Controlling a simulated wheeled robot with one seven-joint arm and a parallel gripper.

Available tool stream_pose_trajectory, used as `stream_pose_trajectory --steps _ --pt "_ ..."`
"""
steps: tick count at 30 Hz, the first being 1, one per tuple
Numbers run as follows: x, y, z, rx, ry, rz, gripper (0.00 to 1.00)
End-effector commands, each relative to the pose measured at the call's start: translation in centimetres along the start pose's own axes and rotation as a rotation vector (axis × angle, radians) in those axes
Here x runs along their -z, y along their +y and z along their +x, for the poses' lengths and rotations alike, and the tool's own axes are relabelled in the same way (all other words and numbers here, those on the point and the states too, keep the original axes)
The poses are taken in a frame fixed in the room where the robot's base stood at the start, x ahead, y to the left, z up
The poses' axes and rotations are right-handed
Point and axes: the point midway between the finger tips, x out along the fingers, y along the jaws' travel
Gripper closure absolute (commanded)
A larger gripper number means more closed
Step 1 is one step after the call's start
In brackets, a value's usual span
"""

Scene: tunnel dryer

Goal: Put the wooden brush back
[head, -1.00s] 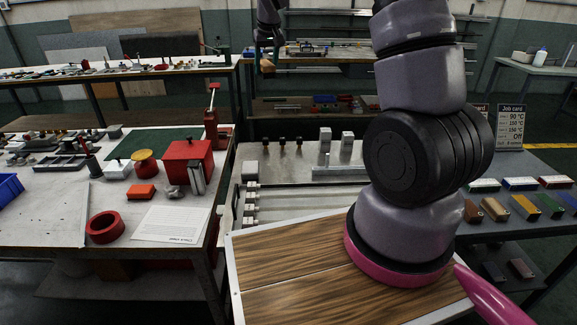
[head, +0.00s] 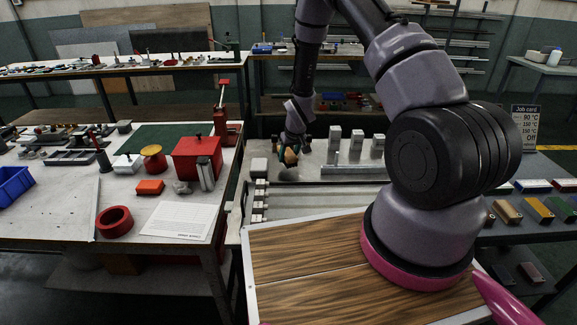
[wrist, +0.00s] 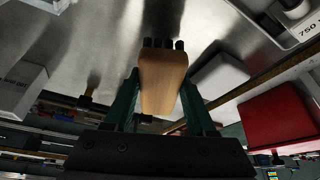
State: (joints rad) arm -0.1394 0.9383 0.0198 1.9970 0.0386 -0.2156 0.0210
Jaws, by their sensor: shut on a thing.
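The wooden brush (wrist: 163,82) is a pale tan wooden block with several short dark tufts at its far end, in the middle of the wrist view. My gripper (wrist: 160,90) is shut on it, with a dark green finger on each side. In the head view, my gripper (head: 291,153) is low over the grey metal top behind the wooden board, with a small tan bit of the brush (head: 290,157) showing. I cannot tell whether the brush touches the metal top.
Pale grey blocks (head: 336,143) stand just right of my gripper on the metal top (head: 285,174). A red box (head: 196,156) stands on the left table. A red ring (head: 114,221) and a paper sheet (head: 180,220) lie nearer. Coloured blocks (head: 537,208) line the right table.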

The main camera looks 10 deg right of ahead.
Motion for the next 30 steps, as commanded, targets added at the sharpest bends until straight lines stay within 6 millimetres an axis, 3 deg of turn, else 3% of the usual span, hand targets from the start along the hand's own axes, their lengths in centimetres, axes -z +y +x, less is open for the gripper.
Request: stream_pose_trajectory --steps 10,20,21,23,30 --pt "-1.6 0.0 3.8 0.000 -0.001 0.001 0.96" --pt "-1.6 0.0 4.1 0.000 0.000 0.000 0.96" --pt "-1.7 0.0 4.1 0.000 0.001 0.000 0.40" --pt "-1.6 0.0 4.1 0.000 0.001 0.000 0.17" --pt "-1.7 0.0 4.1 0.000 0.001 0.000 0.14"
